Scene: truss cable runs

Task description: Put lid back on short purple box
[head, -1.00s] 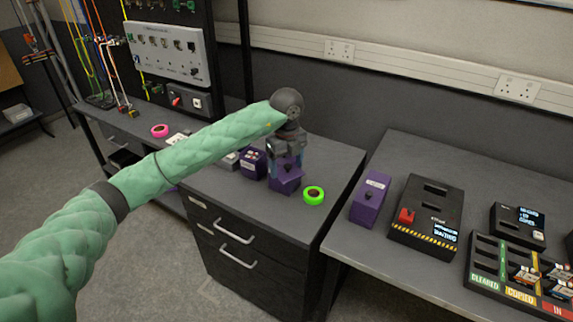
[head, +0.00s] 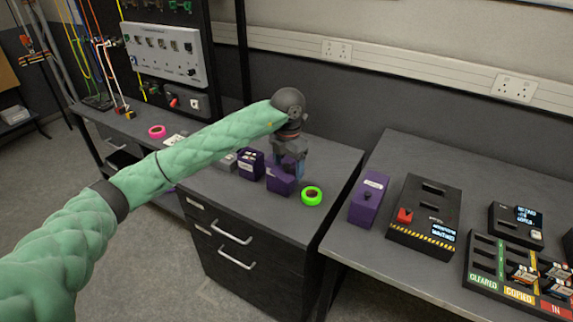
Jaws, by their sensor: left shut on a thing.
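A short purple box (head: 279,181) stands near the right end of the drawer cabinet's top. My left gripper (head: 290,172) is right over it, pointing down, and is shut on the purple lid. The gripper hides most of the lid and its grip, and I cannot tell whether the lid sits flush on the box. Another purple box (head: 251,166), open with small things in it, stands just left. My right gripper is not in view.
A green tape roll (head: 312,196) lies just right of the box. A pink tape roll (head: 157,132) lies far left.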

